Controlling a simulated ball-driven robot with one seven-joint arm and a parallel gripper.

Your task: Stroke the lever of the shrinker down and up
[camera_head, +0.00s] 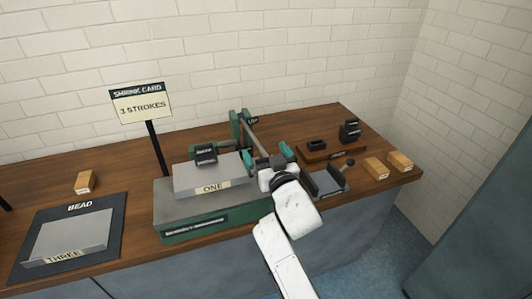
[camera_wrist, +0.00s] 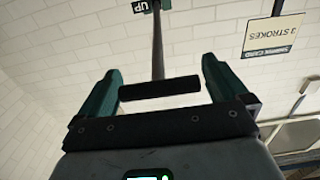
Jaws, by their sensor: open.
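The shrinker (camera_head: 180,213) is a green machine on the wooden bench, with a green post at its back. Its lever (camera_head: 256,133) is a grey rod sloping from the post towards my gripper; an "UP" tag is beside it. In the wrist view the lever rod (camera_wrist: 158,45) ends in a black crosswise grip (camera_wrist: 160,88), which appears between my fingers. My gripper (camera_head: 268,157) is open, its green fingertips on either side of the lever's end. The wrist view shows a gap beside each finger (camera_wrist: 160,70). Contact with the grip cannot be told.
A grey panel marked "ONE" (camera_head: 208,174) lies on the shrinker under a black block (camera_head: 205,154). A card reading "3 STROKES" (camera_head: 141,106) stands behind. Panel "THREE" (camera_head: 68,240) lies on the BEAD mat at left. Wooden blocks (camera_head: 376,167) and a tool board (camera_head: 330,151) are at right.

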